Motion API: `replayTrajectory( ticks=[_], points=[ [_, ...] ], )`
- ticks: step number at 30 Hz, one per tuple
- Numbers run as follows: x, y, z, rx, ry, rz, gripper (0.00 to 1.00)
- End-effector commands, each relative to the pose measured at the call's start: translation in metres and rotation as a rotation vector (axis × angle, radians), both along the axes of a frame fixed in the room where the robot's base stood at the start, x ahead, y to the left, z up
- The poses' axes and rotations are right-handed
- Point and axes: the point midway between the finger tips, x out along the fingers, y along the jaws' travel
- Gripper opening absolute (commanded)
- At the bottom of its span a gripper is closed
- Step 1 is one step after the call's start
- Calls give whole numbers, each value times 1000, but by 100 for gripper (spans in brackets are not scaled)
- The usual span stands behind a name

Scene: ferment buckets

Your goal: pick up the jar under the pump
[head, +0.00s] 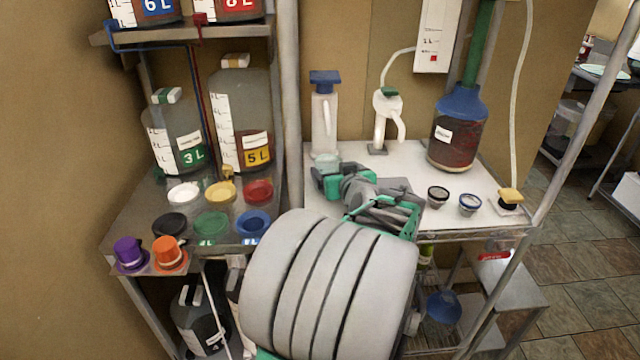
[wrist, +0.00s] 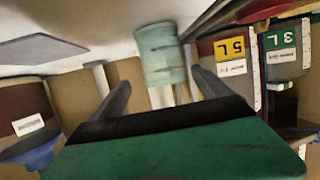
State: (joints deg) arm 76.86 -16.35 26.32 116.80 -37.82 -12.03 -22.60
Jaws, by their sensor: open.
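A small pale teal jar (head: 326,161) stands on the white bench, directly in front of the white pump (head: 324,120) with a blue top. My gripper (head: 332,180) is just on the near side of the jar and partly covers its lower part. In the wrist view, which is upside down, the jar (wrist: 162,52) shows between and beyond the two spread fingers of my gripper (wrist: 160,82). The fingers are open and empty, with visible space on both sides of the jar. I cannot tell the exact depth left to the jar.
A shelf post (head: 291,110) stands just left of the jar. A white jug-like dispenser (head: 386,118) and a dark red carboy (head: 457,135) stand to the right. Two small cups (head: 437,196) sit on the bench's right part. The 5L bucket (head: 240,120) and coloured lids fill the left shelf.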

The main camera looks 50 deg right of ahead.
Motion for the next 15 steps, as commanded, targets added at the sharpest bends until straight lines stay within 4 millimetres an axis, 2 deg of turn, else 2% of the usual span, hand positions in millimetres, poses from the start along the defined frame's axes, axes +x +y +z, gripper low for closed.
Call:
replayTrajectory(
  ticks=[11, 15],
  points=[
    [54, -25, -10, 2, 1, 18, 88],
    [66, -36, -17, 1, 1, 15, 88]
  ],
)
